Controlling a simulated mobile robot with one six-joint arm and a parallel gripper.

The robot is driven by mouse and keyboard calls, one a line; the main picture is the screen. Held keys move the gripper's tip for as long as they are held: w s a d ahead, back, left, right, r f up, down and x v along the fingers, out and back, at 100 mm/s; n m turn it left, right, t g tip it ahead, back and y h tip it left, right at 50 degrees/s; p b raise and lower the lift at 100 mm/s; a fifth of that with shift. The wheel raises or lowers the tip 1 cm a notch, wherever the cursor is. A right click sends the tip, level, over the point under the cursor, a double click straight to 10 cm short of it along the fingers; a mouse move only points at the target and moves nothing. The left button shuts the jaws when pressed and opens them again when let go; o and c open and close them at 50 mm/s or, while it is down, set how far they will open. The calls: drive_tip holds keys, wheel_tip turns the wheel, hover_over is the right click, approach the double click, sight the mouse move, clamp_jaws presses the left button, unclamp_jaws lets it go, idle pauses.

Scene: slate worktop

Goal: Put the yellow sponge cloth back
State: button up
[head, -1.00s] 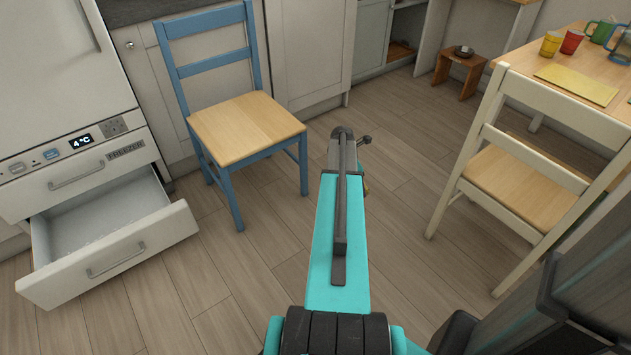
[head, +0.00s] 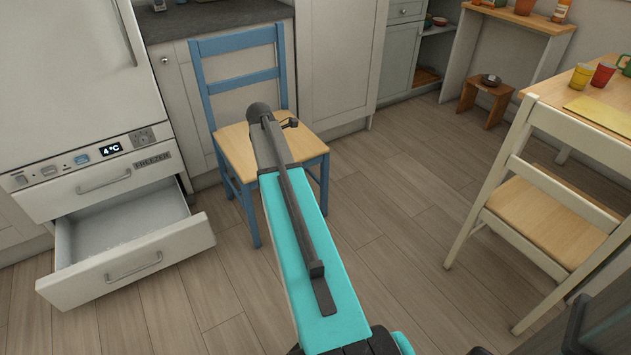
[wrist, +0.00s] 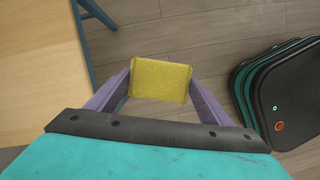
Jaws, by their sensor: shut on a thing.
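The yellow sponge cloth (wrist: 160,80) is held between the two purple fingers of my gripper (wrist: 158,88) in the wrist view. It is a small, flat, roughly rectangular yellow piece, held above the wooden floor. The blue chair's wooden seat (wrist: 38,60) is to its left in that view. In the head view my arm reaches toward the blue chair (head: 232,135); the fingers and the cloth cannot be made out there.
The freezer drawer (head: 125,245) stands pulled open at the left. A grey worktop (head: 215,20) is behind the blue chair. A white chair (head: 540,200) and a wooden table (head: 560,90) with cups are at the right. The floor between is clear.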

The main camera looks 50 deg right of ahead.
drive_tip(key=w+a+r, duration=0.2)
drive_tip(key=a+r, duration=0.4)
drive_tip(key=a, duration=0.5)
drive_tip(key=w+a+r, duration=0.3)
drive_tip(key=a+r, duration=0.3)
drive_tip(key=a, duration=0.6)
drive_tip(key=w+a+r, duration=0.2)
drive_tip(key=a+r, duration=0.4)
drive_tip(key=a, duration=0.5)
drive_tip(key=shift+w+a+r, duration=0.25)
drive_tip(key=shift+a+r, duration=0.05)
drive_tip(key=shift+r, duration=0.1)
